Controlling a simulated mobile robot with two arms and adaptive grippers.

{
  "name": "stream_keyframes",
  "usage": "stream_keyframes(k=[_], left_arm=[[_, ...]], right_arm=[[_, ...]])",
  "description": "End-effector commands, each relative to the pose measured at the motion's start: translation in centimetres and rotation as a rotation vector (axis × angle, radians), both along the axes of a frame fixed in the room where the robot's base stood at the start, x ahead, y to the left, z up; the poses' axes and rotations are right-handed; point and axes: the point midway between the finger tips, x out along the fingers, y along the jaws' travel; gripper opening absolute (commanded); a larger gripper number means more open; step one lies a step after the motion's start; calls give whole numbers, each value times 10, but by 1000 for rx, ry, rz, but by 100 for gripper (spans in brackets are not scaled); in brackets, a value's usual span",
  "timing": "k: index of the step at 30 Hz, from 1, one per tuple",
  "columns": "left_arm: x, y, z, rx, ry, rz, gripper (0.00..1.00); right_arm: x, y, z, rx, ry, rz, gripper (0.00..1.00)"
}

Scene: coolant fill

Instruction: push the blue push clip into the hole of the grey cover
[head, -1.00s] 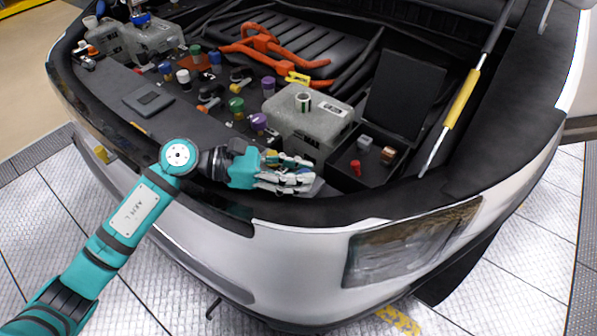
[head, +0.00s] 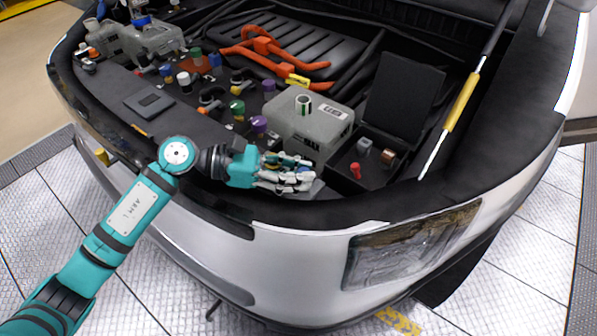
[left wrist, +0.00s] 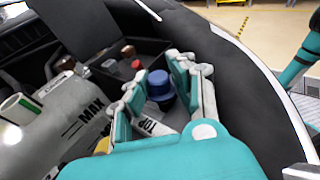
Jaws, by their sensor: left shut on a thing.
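My left gripper (head: 300,176) reaches in from the left over the front edge of the engine bay. In the left wrist view its fingers (left wrist: 163,92) are closed around the blue push clip (left wrist: 160,83), which has a round, dark blue head. The clip's lower end is hidden by the fingers. My right gripper is not in view.
The grey coolant tank (head: 292,130) marked MAX stands just behind the gripper. To its right is an open black box (head: 338,178) with a red cap (head: 355,170) and small parts. Several coloured caps stand on the left. A yellow-sleeved strut (head: 461,100) rises at right.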

Motion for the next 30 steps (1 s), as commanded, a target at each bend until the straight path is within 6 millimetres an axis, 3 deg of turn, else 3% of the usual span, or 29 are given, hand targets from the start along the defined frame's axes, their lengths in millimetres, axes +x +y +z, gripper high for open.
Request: stream_keyframes(k=[30], left_arm=[[-1, -2, 1, -15, 85, -51, 3]], right_arm=[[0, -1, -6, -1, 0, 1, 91]])
